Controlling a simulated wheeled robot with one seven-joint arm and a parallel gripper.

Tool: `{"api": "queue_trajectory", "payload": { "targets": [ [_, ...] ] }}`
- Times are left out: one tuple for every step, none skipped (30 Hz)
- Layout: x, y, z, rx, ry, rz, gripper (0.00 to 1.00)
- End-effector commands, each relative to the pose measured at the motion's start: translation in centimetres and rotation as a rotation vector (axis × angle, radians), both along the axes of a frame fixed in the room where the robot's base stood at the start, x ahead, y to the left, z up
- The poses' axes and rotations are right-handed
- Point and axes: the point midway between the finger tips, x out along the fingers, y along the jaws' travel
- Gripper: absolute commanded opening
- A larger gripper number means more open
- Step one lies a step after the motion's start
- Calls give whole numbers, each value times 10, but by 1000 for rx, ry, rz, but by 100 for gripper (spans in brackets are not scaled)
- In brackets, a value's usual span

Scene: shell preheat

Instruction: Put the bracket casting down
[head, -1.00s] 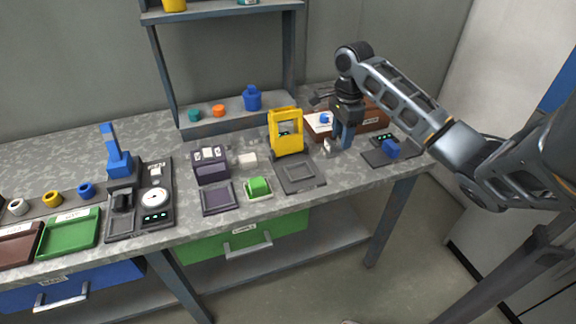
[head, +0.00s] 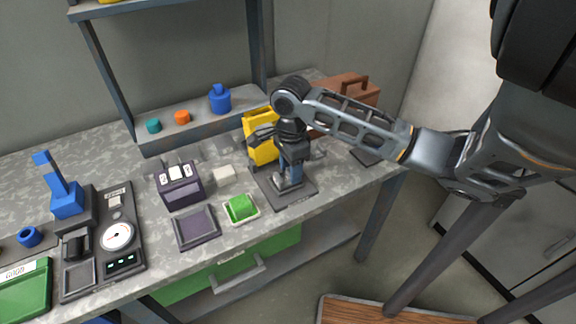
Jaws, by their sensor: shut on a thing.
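My gripper (head: 289,178) points down over the dark base plate (head: 270,198) of the yellow frame fixture (head: 262,150). It is shut on the bracket casting (head: 284,184), a small grey piece low between the fingers. The casting is at or just above the plate; I cannot tell whether it touches. My fingers and wrist hide most of it. My arm also covers the right part of the yellow frame.
Left of the plate are a green block in a pale tray (head: 240,208), a white block (head: 223,175), a dark box with white labels (head: 180,186) and a flat dark tray (head: 195,228). A brown case (head: 347,95) stands behind my arm.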

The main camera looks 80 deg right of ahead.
Motion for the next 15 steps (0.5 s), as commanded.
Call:
{"api": "queue_trajectory", "payload": {
  "targets": [
    [-2, 1, -4, -1, -1, -2, 11],
    [-2, 2, -4, -1, -1, -2, 11],
    [-2, 3, -4, -1, 0, -3, 11],
    [-2, 3, -3, -1, 0, -3, 11],
    [-2, 3, -3, -1, 0, -3, 11],
    [-2, 3, -3, -1, 0, -3, 11],
    [-2, 3, -2, -1, 1, -2, 11],
    [-2, 3, -2, -1, 1, -2, 11],
    [-2, 3, -2, -1, 1, -2, 11],
    [-2, 3, -3, -1, 1, -2, 11],
    [-2, 3, -3, 0, 0, -2, 11],
    [-2, 3, -5, 0, 0, -3, 11],
    [-2, 3, -6, 0, 0, -3, 11],
    [-2, 3, -6, 0, 0, -3, 11],
    [-2, 3, -5, -1, 0, -2, 48]
  ]
}}
